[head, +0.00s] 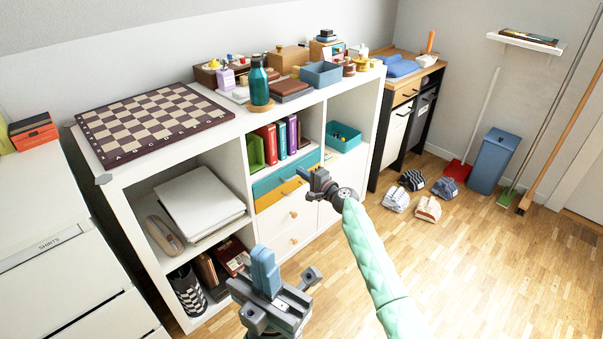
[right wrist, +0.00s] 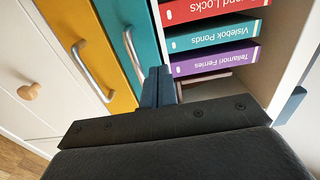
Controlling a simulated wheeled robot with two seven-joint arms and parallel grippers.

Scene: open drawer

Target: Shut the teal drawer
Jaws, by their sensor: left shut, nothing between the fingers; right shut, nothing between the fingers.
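The teal drawer (head: 266,184) sits below the row of books in the middle column of the white shelf unit. In the right wrist view its teal front (right wrist: 121,30) carries a metal bar handle (right wrist: 133,55). I cannot tell how far it stands out. My right gripper (head: 306,176) is shut and empty, close by the drawer and hiding part of it. In the right wrist view its fingers (right wrist: 158,82) are at the teal front's edge beside the books; contact is unclear. My left gripper (head: 264,262) is shut and empty, pointing up in front of the shelf unit, away from the drawer.
A yellow drawer (right wrist: 75,38) with a metal handle lies just below the teal one. White drawers with wooden knobs (head: 294,214) are under it. Books (head: 270,142) stand above. A chessboard (head: 150,120) and several items lie on the unit's top.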

